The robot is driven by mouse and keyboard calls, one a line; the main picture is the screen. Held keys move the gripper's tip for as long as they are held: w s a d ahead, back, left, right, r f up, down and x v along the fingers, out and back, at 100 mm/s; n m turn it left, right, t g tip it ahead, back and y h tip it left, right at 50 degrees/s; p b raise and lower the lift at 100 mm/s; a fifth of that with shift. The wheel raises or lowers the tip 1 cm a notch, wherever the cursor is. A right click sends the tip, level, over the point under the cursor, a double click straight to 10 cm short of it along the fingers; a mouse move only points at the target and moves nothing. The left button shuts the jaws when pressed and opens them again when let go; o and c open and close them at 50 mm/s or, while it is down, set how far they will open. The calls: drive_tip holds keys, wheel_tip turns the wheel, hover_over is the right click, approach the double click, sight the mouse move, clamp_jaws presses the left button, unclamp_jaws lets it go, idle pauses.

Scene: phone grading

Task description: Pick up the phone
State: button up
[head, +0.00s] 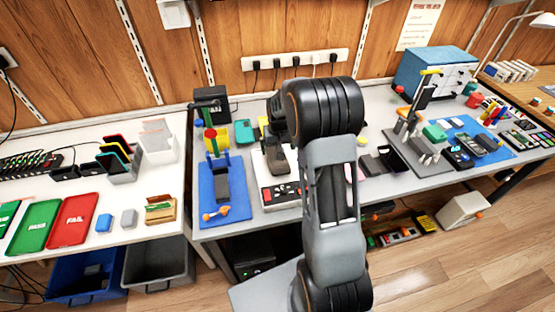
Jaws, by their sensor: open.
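Several phones are in view and I cannot tell which one the task means. A dark phone-like slab (223,184) lies on the left blue mat (237,207). More phone-like devices (460,157) lie on and beside the right blue mat (507,152). My arm rises through the middle of the head view and bends over the grey table. No phone is visibly held.
Green PASS (37,226) and red FAIL (72,220) trays lie on the left white table. Blue (88,276) and grey (160,262) bins stand below. My arm hides the table's middle.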

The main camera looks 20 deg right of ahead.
drive_tip(key=shift+w+f+p, duration=0.15)
drive_tip(key=shift+f+p, duration=0.1)
drive_tip(key=shift+f, duration=1.15)
drive_tip(key=shift+w+f+p, duration=0.15)
drive_tip(key=shift+f+p, duration=0.1)
drive_tip(key=shift+f, duration=1.1)
drive_tip(key=c, duration=1.1)
drive_tip(key=shift+r, duration=0.1)
